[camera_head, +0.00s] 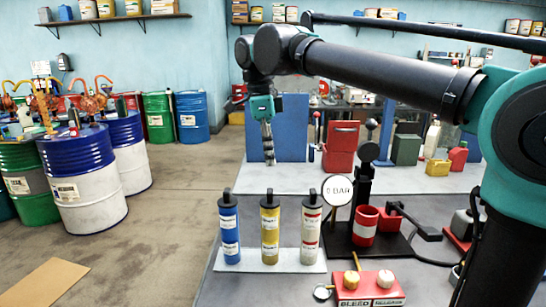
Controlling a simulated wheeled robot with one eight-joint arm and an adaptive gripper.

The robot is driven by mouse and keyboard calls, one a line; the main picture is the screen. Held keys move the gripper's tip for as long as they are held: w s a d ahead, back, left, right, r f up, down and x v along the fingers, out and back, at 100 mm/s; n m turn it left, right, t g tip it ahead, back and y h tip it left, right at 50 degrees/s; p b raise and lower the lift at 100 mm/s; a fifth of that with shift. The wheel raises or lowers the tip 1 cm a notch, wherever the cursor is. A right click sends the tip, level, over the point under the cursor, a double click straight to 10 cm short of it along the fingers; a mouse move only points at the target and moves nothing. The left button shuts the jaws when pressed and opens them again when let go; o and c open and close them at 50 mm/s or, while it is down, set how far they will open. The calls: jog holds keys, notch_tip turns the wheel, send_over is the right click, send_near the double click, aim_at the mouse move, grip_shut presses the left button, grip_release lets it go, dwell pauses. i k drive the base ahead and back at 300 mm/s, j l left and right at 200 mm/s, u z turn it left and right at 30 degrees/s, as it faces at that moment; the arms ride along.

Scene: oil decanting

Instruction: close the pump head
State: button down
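A black pump-like stand (364,185) stands on the bench right of centre, with a dark round head (369,151) on top; I cannot tell whether this is the pump head or whether it is open. A white round gauge marked "0 BAR" (339,191) is at its left. A red-and-white cup (365,226) stands in front, and a dark lever arm (416,224) reaches to the right. My gripper (268,160) hangs pointing down, left of and behind the stand, apart from it. Its fingers are too small to read, and I see nothing held.
Blue (229,230), yellow (270,230) and white (311,230) cartridges stand upright on a pale mat (286,266). A red box marked "BLEED" (365,291) is at the front. Red cans stand at the back. Drums fill the left floor.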

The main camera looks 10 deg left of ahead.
aim_at(367, 151)
jog(key=k, duration=1)
